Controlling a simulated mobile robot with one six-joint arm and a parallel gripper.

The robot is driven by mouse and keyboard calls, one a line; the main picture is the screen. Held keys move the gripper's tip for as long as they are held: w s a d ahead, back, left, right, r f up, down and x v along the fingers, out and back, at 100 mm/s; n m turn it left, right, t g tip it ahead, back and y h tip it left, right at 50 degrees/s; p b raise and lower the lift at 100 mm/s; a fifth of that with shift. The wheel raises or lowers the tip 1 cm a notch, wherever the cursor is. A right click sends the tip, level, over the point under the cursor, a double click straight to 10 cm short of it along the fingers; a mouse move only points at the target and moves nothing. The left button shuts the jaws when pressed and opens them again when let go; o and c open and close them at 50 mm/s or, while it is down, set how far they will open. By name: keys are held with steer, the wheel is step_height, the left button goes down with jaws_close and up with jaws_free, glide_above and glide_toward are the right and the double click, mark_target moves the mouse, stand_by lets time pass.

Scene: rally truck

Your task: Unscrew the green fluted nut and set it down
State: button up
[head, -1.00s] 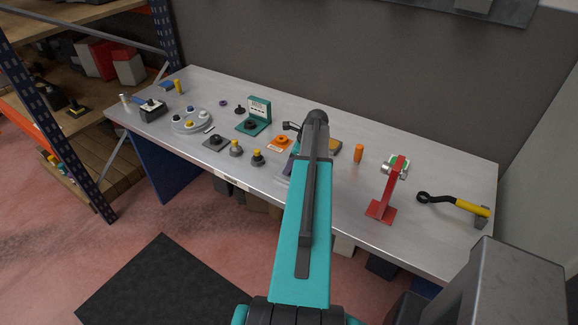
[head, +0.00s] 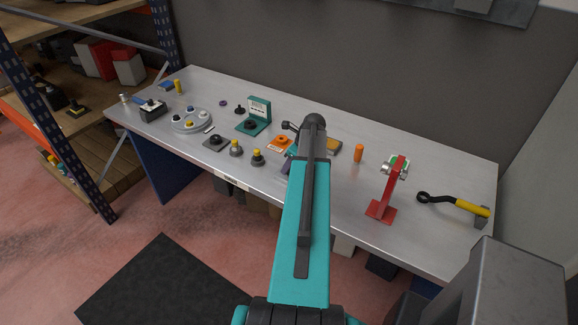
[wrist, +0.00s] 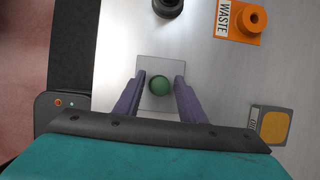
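The green nut (wrist: 162,88) shows in the wrist view as a rounded green top over a light grey square plate (wrist: 152,65). Its flutes cannot be made out. My gripper (wrist: 161,80) has its two purple fingers apart, one on each side of the green nut as seen from above. A narrow gap shows on the left; the right finger looks very close to it, and contact cannot be told. In the head view my arm hides the nut and most of the gripper.
An orange WASTE piece (wrist: 254,20) and a tray with a yellow pad (wrist: 274,126) lie to the right of the plate. A dark round part (wrist: 168,6) is beyond it. A red stand (head: 383,207) and a yellow-handled wrench (head: 455,203) are at the right of the bench.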

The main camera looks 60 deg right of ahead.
steer(key=c, duration=0.8)
steer(key=shift+o, duration=0.2)
steer(key=shift+n, duration=0.8)
steer(key=shift+n+y, duration=0.3)
steer(key=shift+n+y, duration=0.3)
steer(key=shift+n, duration=0.2)
steer(key=shift+n+g+y, duration=0.3)
steer(key=shift+n, duration=0.6)
steer(key=shift+c, duration=0.3)
steer(key=shift+d, duration=0.1)
